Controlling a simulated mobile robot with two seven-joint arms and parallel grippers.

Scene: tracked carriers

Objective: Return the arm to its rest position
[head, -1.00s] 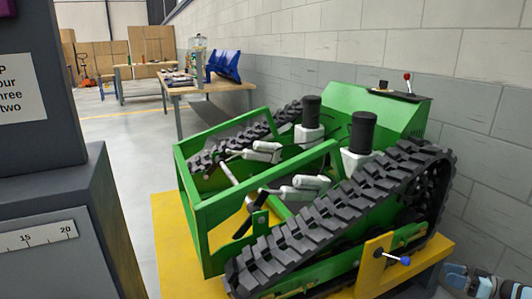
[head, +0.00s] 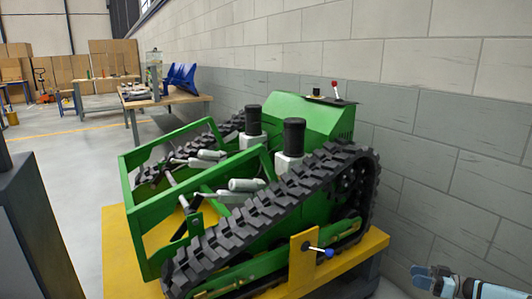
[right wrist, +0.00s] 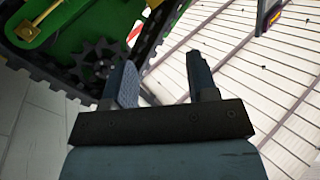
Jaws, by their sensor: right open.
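My right gripper (head: 432,278) is at the lower right edge of the head view, to the right of the tracked carrier and apart from it. In the right wrist view its two fingers (right wrist: 165,85) stand apart with nothing between them. My left gripper is not in view. The green tracked carrier (head: 315,122) stands on a yellow platform (head: 115,245). Its black track (head: 270,205) faces me, and a toothed wheel of it (right wrist: 97,62) shows in the right wrist view.
A yellow bracket with a blue-knobbed lever (head: 303,262) sits at the carrier's near side. A block wall (head: 440,120) runs along the right. A dark cabinet (head: 35,240) stands at the left edge. Workbenches (head: 170,99) are far back, with open floor (head: 75,155) before them.

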